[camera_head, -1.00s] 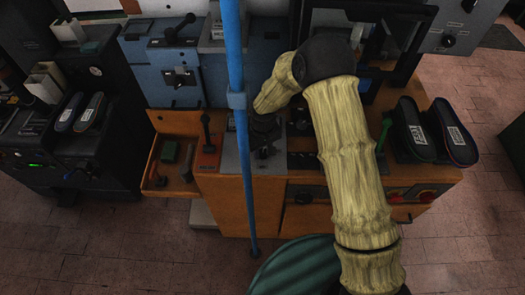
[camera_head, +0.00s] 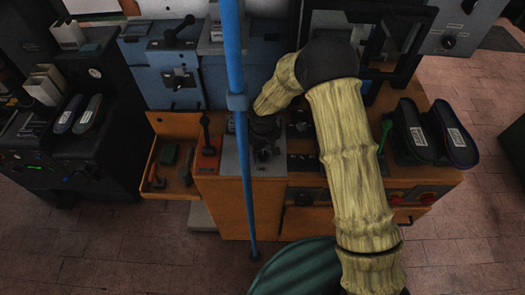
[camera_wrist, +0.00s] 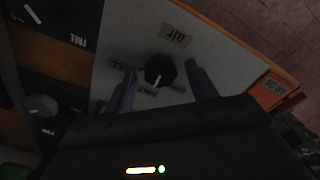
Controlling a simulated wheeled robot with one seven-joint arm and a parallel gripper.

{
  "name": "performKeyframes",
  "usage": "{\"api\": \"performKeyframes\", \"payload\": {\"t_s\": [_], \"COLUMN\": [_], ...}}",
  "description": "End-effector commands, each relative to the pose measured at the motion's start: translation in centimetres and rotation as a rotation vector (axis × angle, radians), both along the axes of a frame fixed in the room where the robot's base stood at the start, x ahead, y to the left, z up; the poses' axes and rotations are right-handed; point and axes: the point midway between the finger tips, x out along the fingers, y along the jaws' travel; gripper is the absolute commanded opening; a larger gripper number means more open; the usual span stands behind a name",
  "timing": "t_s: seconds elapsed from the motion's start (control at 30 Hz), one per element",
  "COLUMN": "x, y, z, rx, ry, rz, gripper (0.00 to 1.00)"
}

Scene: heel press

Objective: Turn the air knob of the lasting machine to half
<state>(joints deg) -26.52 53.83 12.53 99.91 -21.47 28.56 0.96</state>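The air knob (camera_wrist: 159,70) is dark and faceted, with a white pointer line toward the bottom of the wrist picture. It sits on a light grey panel (camera_wrist: 112,42) under a plate reading "air", upside down. Small labels surround it; one at the left seems to read FULL, and the others are too blurred to be sure. My gripper (camera_wrist: 161,76) is open, its two purplish fingers on either side of the knob, seemingly apart from it. In the head view my gripper (camera_head: 265,127) is a dark shape over the grey panel, partly hidden by my arm.
A blue upright pole (camera_head: 237,65) stands in front of the panel's left side. A red plate with a black lever (camera_head: 207,140) is to the left, beside an open orange drawer (camera_head: 148,180). Another knob (camera_wrist: 42,105) is on a dark panel. Shoes (camera_head: 450,135) stand at the right.

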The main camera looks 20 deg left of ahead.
Motion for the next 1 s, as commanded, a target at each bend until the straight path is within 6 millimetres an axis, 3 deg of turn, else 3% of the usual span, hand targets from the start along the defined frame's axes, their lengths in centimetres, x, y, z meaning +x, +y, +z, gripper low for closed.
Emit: {"api": "performKeyframes", "payload": {"t_s": [0.37, 1.0], "x": [0.0, 0.1], "y": [0.1, 0.0], "z": [1.3, 13.4], "rx": [0.000, 0.003], "ry": [-0.001, -0.003], "rz": [0.001, -0.002], "gripper": [0.57, 0.57]}}
